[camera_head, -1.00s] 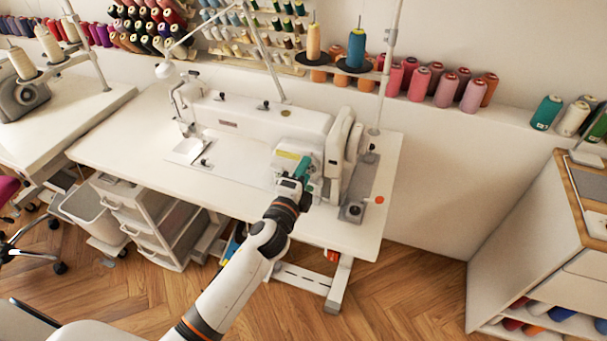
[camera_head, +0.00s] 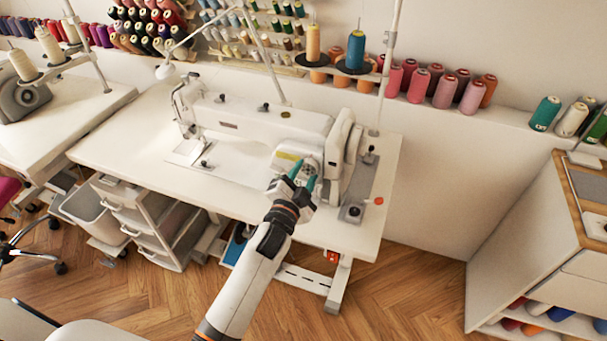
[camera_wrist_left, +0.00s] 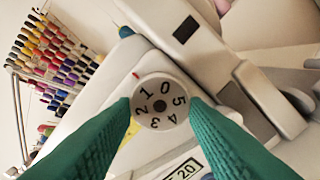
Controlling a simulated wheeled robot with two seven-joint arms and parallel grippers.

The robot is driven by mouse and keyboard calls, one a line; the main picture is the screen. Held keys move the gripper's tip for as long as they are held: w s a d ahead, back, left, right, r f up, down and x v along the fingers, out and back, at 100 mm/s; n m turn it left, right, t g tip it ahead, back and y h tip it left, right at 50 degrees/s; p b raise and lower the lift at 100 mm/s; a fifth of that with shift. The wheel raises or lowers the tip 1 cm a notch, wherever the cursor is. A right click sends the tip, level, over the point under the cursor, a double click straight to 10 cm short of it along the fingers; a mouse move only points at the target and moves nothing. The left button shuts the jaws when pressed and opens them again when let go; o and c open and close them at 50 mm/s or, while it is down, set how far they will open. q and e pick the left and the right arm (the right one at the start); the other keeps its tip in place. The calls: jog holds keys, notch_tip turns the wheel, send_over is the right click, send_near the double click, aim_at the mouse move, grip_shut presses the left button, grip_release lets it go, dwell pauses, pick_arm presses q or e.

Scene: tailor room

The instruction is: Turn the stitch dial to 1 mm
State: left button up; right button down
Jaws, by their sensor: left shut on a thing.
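The stitch dial (camera_wrist_left: 165,121) is a round light disc with dark numerals around a dark hub, on the white sewing machine (camera_head: 262,118). In the left wrist view a small red mark (camera_wrist_left: 135,74) sits on the housing at the dial's upper left. The numeral 1 is the one nearest this mark, slightly off it on the side of the 2. My left gripper (camera_head: 302,175) has teal fingers, one on each side of the dial, and is shut on its rim. In the head view the fingers largely hide the dial. My right gripper is out of view.
The machine stands on a white table (camera_head: 125,140) with drawers (camera_head: 150,215) below. A label reading 20 (camera_wrist_left: 183,171) lies below the dial. Thread spools (camera_head: 443,90) line the shelf behind.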

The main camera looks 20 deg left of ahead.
pick_arm(q)
jog(key=shift+f+n, duration=0.1)
jog(key=shift+n, duration=0.2)
jog(key=o, duration=1)
jog(key=shift+c, duration=0.2)
jog(key=shift+s, duration=0.1)
jog(key=s+b, duration=0.1)
jog(key=s, duration=1.1)
jog(key=shift+a, duration=0.25)
jog(key=shift+w, duration=0.1)
